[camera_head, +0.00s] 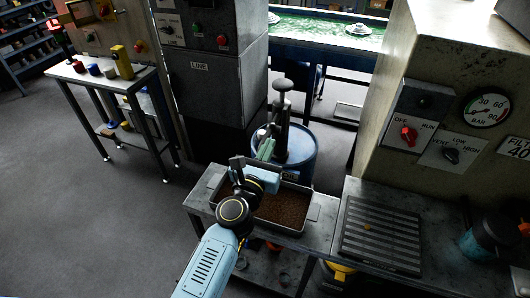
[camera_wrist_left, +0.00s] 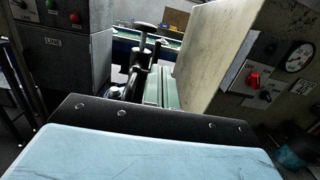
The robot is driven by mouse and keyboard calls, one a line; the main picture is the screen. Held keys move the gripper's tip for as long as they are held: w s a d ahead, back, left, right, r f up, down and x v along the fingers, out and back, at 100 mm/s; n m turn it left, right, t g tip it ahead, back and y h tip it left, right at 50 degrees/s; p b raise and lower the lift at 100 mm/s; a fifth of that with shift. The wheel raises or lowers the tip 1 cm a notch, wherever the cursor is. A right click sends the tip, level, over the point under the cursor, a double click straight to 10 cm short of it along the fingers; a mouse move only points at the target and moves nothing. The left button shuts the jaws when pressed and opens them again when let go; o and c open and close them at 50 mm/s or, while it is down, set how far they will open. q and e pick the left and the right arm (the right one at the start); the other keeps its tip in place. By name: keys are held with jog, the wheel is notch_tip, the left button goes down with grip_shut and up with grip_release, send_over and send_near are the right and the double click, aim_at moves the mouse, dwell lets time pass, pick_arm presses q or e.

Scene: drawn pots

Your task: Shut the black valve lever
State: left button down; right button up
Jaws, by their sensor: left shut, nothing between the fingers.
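My left gripper (camera_head: 266,146) has pale green fingers, shut and empty, beside the lower part of the fitting. Whether they touch it I cannot tell. The fingers also show in the left wrist view (camera_wrist_left: 165,88). My right gripper is not in view.
A metal tray (camera_head: 316,212) of brown granules lies below my left wrist. A ribbed dark grate (camera_head: 380,236) is to its right. A grey cabinet (camera_head: 210,85) stands behind left, and a panel with a red knob (camera_head: 408,135) at right. The floor at left is clear.

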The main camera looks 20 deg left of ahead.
pick_arm(q)
jog(key=shift+s+a+f, duration=0.1)
jog(key=shift+s+f, duration=0.05)
jog(key=shift+s, duration=0.9)
